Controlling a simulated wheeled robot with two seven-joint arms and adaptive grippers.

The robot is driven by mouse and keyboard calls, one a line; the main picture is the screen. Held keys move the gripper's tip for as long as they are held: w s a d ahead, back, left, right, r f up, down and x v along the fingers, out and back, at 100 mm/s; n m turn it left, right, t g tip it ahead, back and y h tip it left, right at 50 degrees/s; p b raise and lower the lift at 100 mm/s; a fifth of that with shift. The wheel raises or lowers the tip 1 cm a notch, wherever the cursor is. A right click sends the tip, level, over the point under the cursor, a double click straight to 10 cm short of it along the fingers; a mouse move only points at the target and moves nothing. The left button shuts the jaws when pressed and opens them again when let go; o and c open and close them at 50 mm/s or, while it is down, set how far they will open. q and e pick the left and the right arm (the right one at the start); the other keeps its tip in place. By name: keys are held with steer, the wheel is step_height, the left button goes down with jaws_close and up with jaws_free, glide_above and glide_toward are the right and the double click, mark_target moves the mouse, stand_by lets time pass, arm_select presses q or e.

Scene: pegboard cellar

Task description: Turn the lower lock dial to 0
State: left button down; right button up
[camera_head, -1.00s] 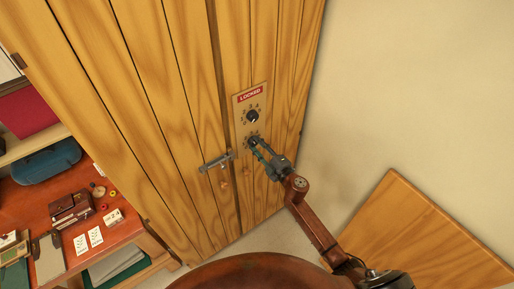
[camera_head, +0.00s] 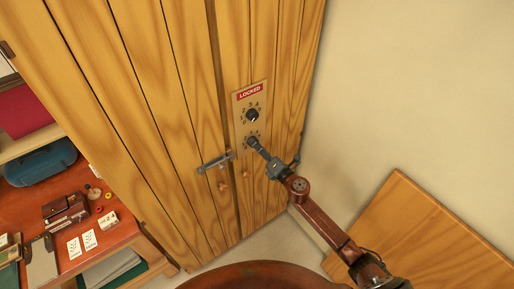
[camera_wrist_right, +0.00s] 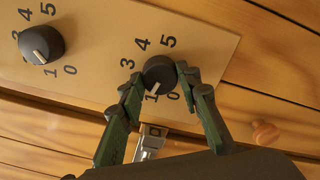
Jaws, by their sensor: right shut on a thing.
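The lower lock dial (camera_wrist_right: 159,74) is a round black knob with a white pointer line, on a tan plate with printed digits. Its pointer is towards the 1, with the 0 beside it; the 2 is hidden by a finger. My right gripper (camera_wrist_right: 160,80) is shut on this dial, one green-and-grey finger on each side. In the head view the right gripper (camera_head: 252,143) reaches the lower dial and covers most of it. The upper dial (camera_wrist_right: 41,44) is a similar black knob; it also shows in the head view (camera_head: 252,115). My left gripper is not in view.
A red LOCKED sign (camera_head: 250,92) sits above the upper dial on the wooden door. A metal latch (camera_head: 216,161) is left of the lower dial, and a round wooden knob (camera_wrist_right: 265,132) is near the right finger. A desk (camera_head: 110,237) with small items stands at left.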

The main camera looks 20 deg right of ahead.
steer(key=shift+f+n+b, duration=0.1)
steer(key=shift+n+b, duration=0.3)
steer(key=shift+n, duration=5.4)
steer(key=o, duration=1.2)
steer(key=shift+c, duration=0.2)
